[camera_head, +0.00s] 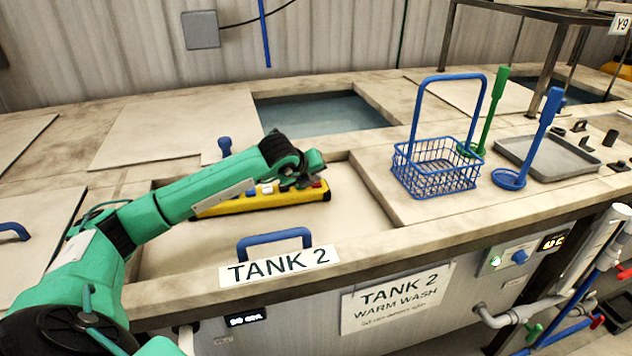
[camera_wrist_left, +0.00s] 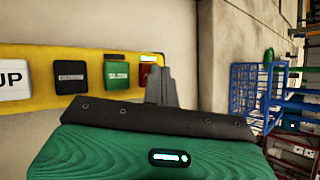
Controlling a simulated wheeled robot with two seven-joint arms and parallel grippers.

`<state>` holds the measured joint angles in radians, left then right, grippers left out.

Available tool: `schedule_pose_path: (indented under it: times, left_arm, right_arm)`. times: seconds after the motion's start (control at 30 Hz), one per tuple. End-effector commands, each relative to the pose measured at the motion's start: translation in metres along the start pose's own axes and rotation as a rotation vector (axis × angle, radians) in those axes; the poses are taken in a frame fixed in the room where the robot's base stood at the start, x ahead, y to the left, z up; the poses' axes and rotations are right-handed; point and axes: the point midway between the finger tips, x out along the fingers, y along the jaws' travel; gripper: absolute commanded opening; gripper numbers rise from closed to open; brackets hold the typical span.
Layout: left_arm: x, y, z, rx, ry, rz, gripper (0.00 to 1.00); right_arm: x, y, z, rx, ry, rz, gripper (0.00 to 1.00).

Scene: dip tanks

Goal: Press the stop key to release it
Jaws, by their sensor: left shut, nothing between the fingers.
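A yellow control box (camera_head: 265,198) with a row of keys lies on the closed tank 2 lid. In the left wrist view the box (camera_wrist_left: 40,56) shows a white UP key (camera_wrist_left: 14,80), a dark key (camera_wrist_left: 71,77), a green key (camera_wrist_left: 117,75) and a red key (camera_wrist_left: 147,72) at the row's right end. No stop label is readable; the red key is partly hidden by my fingers. My left gripper (camera_head: 306,182) is shut and empty over the box's right end. Its fingertips (camera_wrist_left: 160,82) are at the red key; I cannot tell whether they touch it.
A blue wire basket (camera_head: 437,170) with a tall handle stands right of the lid, beside green and blue long-handled tools and a grey tray (camera_head: 545,158). A blue lid handle (camera_head: 274,238) is in front of the box. An open water tank (camera_head: 320,115) lies behind.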

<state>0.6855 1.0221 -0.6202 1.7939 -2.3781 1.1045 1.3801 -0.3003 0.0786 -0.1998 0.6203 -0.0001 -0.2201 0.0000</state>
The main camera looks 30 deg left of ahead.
Motion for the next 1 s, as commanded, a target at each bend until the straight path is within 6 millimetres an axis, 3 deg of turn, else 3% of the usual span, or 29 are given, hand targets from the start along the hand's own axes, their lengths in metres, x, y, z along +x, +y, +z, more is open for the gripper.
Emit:
schedule_pose_path:
  times: [0.77,1.0]
  left_arm:
    - [-0.014,-0.010,0.010,0.000,0.000,-0.001,0.00]
    - [-0.029,-0.021,0.021,0.000,-0.001,-0.001,0.00]
  right_arm:
    - [-0.001,0.001,0.000,0.000,0.000,0.000,0.36]
    - [-0.007,0.001,-0.001,-0.001,0.000,0.001,0.36]
